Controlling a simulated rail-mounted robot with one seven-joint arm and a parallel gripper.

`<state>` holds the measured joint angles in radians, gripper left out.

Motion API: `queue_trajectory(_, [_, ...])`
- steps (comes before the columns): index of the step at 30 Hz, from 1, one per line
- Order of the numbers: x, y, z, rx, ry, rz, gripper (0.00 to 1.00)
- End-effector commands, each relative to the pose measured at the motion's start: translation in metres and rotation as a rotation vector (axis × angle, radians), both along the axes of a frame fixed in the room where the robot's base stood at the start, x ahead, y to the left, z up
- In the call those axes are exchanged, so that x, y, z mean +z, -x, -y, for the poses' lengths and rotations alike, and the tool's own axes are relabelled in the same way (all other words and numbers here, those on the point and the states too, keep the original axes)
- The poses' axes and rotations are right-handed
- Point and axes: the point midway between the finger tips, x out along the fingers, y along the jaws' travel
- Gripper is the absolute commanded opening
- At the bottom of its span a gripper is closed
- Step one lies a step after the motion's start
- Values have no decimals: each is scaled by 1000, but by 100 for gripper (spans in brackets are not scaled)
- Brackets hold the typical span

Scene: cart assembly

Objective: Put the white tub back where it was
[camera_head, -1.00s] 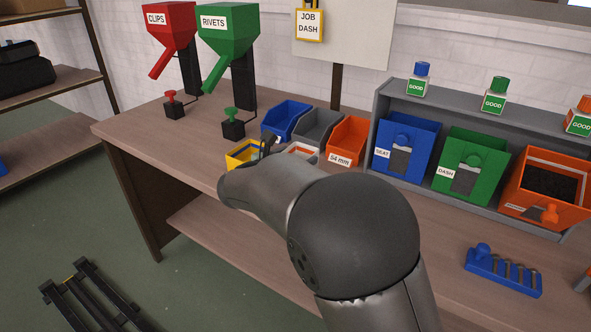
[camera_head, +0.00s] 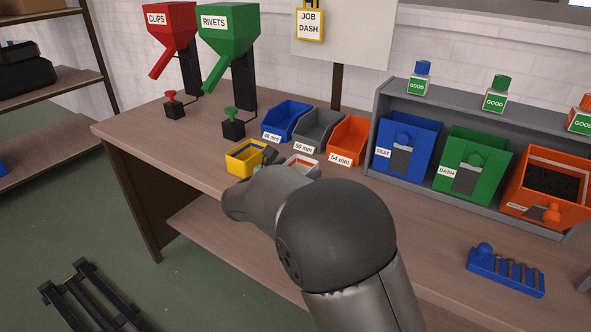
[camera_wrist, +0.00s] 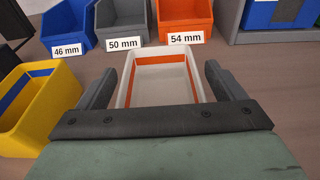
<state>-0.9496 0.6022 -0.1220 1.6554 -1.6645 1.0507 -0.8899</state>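The white tub (camera_wrist: 168,88) has an orange band inside and looks empty in the wrist view. In the head view the white tub (camera_head: 301,162) is upright, low over the bench in front of the bins, partly hidden by my arm. I cannot tell whether its base touches the bench. The yellow tub (camera_head: 238,160), with a blue band inside, stands to its left; it also shows in the wrist view (camera_wrist: 40,115).
Behind stand the blue 46 mm bin (camera_head: 286,121), grey 50 mm bin (camera_head: 318,131) and orange 54 mm bin (camera_head: 347,140). A grey shelf (camera_head: 379,107) with seat and dash bins is to the right. The bench front left (camera_head: 185,165) is clear.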

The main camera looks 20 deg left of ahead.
Motion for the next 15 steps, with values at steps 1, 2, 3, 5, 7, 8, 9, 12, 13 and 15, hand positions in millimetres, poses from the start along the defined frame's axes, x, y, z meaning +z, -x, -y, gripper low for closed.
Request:
queue_trajectory(1, [0,0,0,0,0,0,89])
queue_trajectory(2, [0,0,0,0,0,0,89])
queue_trajectory(3, [1,0,0,0,0,0,89])
queue_trajectory(5, [5,0,0,0,-1,0,89])
queue_trajectory(7, [6,6,-3,2,-1,-1,89])
queue_trajectory(8, [7,10,-4,3,-2,-1,89])
queue_trajectory(9, [8,16,-5,3,-3,0,89])
queue_trajectory(12, [12,37,-11,5,-2,0,89])
queue_trajectory(13, [14,43,-13,4,-2,0,89])
queue_trajectory(15, [17,58,-17,4,-2,-1,89])
